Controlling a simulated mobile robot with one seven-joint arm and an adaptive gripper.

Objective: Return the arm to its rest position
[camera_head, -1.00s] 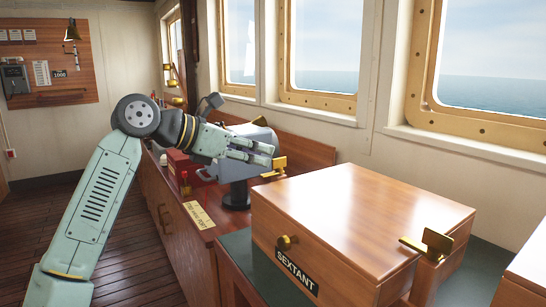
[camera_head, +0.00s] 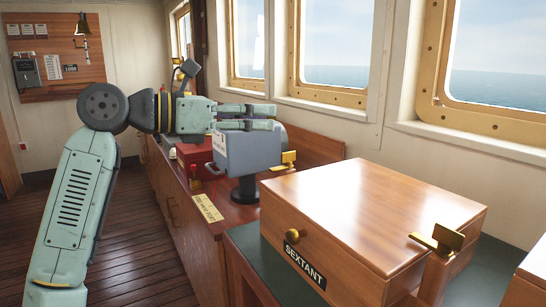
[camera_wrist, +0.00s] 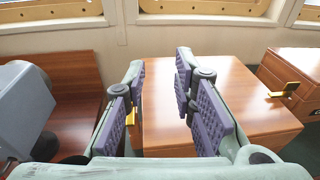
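My arm is pale green with dark joints and bends at an elbow on the left of the head view. My gripper (camera_head: 272,117) points right, in front of the window wall and above the grey instrument. In the wrist view my gripper (camera_wrist: 158,88) shows two fingers with purple pads, spread apart. Nothing is between them, and the wooden box top shows through the gap. The gripper looks empty and touches nothing that I can see.
A wooden box (camera_head: 375,205) labelled SEXTANT stands at the right on a green-topped surface. A grey instrument on a pedestal (camera_head: 248,155) stands on the wooden counter close below the gripper. A red box (camera_head: 192,153) is behind it. Floor at the left is clear.

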